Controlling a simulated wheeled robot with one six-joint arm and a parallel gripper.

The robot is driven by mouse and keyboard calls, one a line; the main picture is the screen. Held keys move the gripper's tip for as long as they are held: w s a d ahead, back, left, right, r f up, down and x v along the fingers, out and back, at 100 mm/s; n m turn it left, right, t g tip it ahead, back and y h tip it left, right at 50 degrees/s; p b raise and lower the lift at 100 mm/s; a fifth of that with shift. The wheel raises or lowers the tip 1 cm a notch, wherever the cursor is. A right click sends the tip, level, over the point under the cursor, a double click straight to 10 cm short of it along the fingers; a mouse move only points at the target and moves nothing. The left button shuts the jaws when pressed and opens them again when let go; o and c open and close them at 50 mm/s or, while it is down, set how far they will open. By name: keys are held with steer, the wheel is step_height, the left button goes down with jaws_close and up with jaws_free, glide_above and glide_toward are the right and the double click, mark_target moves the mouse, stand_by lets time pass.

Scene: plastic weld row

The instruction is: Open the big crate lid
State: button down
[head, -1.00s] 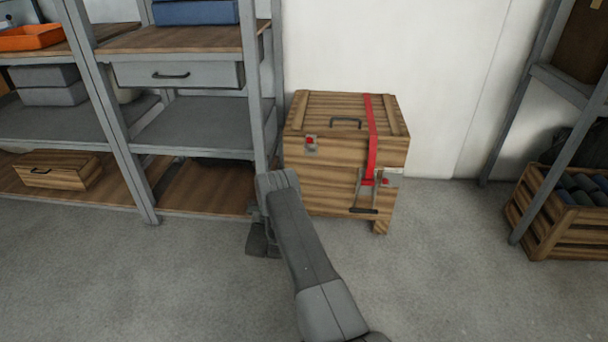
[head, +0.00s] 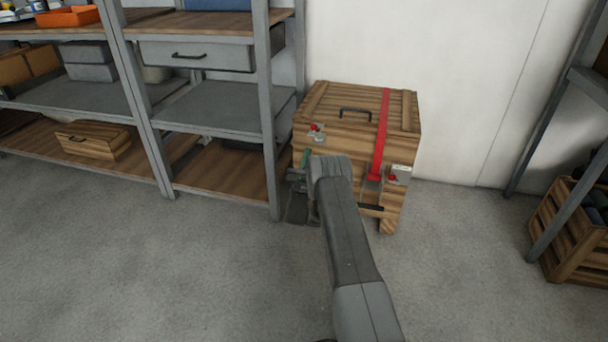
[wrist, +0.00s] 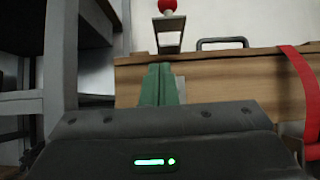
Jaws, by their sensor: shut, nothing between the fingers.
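The big wooden crate (head: 345,165) stands by the wall with its lid (head: 340,98) down. A black handle (head: 356,112) is on the lid top. The left latch (head: 318,132) has its red-knobbed lever sticking out; in the wrist view the latch lever (wrist: 168,24) rises above the lid edge. The right latch (head: 398,175) also has a red knob. A red strap (head: 382,130) crosses the lid and runs down the front to a metal buckle with a dark bar. My gripper (wrist: 160,82), with green fingers, is shut and empty at the crate's front, just below the left latch.
A grey metal shelf (head: 263,110) stands close to the left of the crate and my gripper. A slatted crate (head: 570,225) and another rack's post (head: 570,200) are at the right. The floor in front is clear.

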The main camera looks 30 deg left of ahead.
mark_target(310, 133)
steer(key=shift+w+a+r+b, duration=0.1)
steer(key=shift+w+r+b, duration=0.15)
steer(key=shift+r, duration=0.9)
steer(key=shift+w+r+b, duration=0.15)
steer(key=shift+r+b, duration=0.05)
steer(key=shift+r, duration=0.9)
steer(key=shift+r, duration=0.1)
